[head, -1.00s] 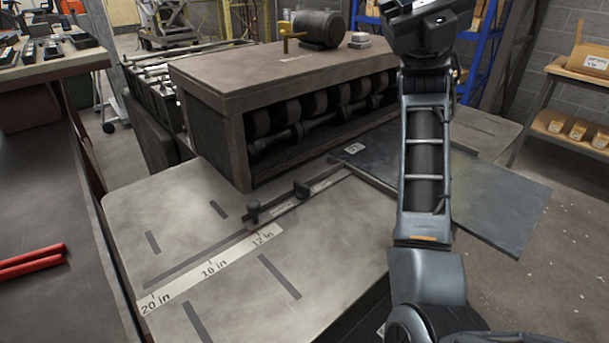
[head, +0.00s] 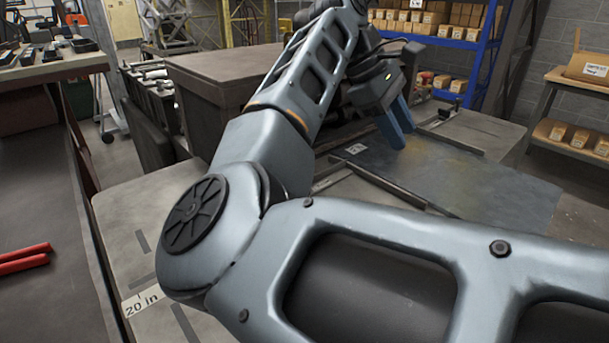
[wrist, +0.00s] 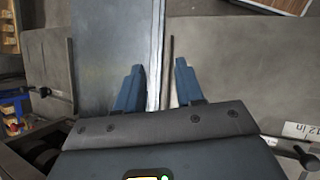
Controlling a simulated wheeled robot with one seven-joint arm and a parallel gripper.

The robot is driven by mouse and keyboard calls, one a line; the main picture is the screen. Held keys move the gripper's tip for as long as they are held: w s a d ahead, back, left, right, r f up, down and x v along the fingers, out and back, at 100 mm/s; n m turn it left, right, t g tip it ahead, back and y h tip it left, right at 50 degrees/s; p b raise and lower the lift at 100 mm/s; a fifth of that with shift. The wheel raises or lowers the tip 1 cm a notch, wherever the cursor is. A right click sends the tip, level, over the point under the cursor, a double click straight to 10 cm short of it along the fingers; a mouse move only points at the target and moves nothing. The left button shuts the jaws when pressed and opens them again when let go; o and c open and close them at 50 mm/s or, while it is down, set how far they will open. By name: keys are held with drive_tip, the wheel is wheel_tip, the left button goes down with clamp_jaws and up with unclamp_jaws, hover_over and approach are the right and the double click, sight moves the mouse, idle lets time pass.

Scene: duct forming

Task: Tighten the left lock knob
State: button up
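My gripper (head: 397,122) is open and empty, its blue fingers pointing down above the metal sheet in the head view. The wrist view shows my gripper (wrist: 158,72) with a clear gap between its fingertips, over the sheet's edge and a thin bar. A dark knob (wrist: 306,156) shows at the lower right of the wrist view, near the 12 in label, apart from the fingers. Another dark knob (wrist: 41,91) shows at the left of the wrist view; it seems to be the dark piece (head: 445,112) right of my gripper in the head view. My arm hides the left-side knobs there.
The grey metal sheet (head: 465,185) lies on the worktable (head: 120,205). The roller machine's housing (head: 215,70) stands behind my arm. A scale strip (head: 143,301) is partly covered by my arm. Red handles (head: 25,262) lie on the left bench.

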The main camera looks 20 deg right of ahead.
drive_tip(key=w+a+f+t+y, duration=0.1)
drive_tip(key=w+a+y, duration=0.1)
drive_tip(key=a, duration=0.2)
drive_tip(key=w+a+f+t+y, duration=0.1)
drive_tip(key=w+a+y, duration=0.1)
drive_tip(key=a, duration=0.3)
drive_tip(key=w+a+f+t+y, duration=0.1)
drive_tip(key=w+a, duration=0.2)
drive_tip(key=a, duration=0.2)
drive_tip(key=shift+w+a+f+t+y+b, duration=0.25)
drive_tip(key=shift+t+y+b, duration=0.1)
drive_tip(key=shift+t+y, duration=0.05)
drive_tip(key=shift+f+p, duration=0.3)
drive_tip(key=shift+f, duration=3.5)
clamp_jaws()
